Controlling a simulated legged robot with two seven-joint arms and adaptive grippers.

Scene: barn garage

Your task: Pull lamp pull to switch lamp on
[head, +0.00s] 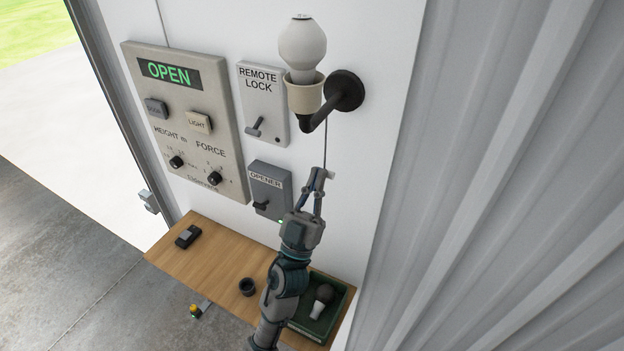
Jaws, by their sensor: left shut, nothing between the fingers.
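The lamp is a white bulb (303,45) in a cream socket (304,95) on a black wall bracket (345,91). The bulb looks unlit. A thin dark pull cord (326,142) hangs from the bracket down to my left gripper (319,176). A small pale end piece (331,175) shows at the fingertips, on their right side. My left gripper is shut with nothing between its fingers, right at the cord's lower end. Whether the fingers touch the cord or its end cannot be told. My right gripper is not in view.
Wall boxes are left of the lamp: a panel reading OPEN (188,120), a remote lock switch (262,105) and an opener switch (268,190). Below, a wooden shelf (215,255) holds a remote (188,236), a dark cup (247,287) and a green tray (338,300) with a bulb.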

